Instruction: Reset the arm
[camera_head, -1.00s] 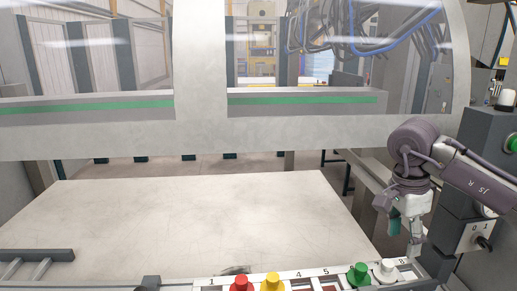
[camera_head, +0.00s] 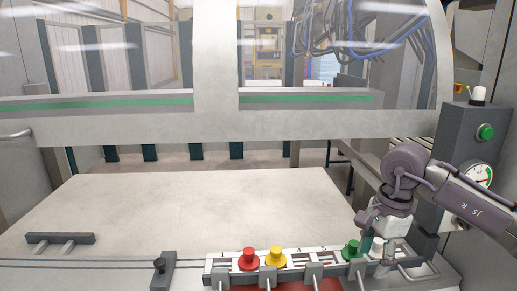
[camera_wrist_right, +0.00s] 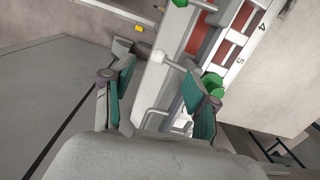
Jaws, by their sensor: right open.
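My right arm comes in from the right in the head view, with its gripper (camera_head: 370,246) low at the right end of the button panel (camera_head: 212,262). In the right wrist view the gripper (camera_wrist_right: 160,88) has its two green-padded fingers spread apart, with nothing held between them. My left gripper is not in view.
A grey post with a green button (camera_head: 486,132) and a gauge (camera_head: 479,175) stands right.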

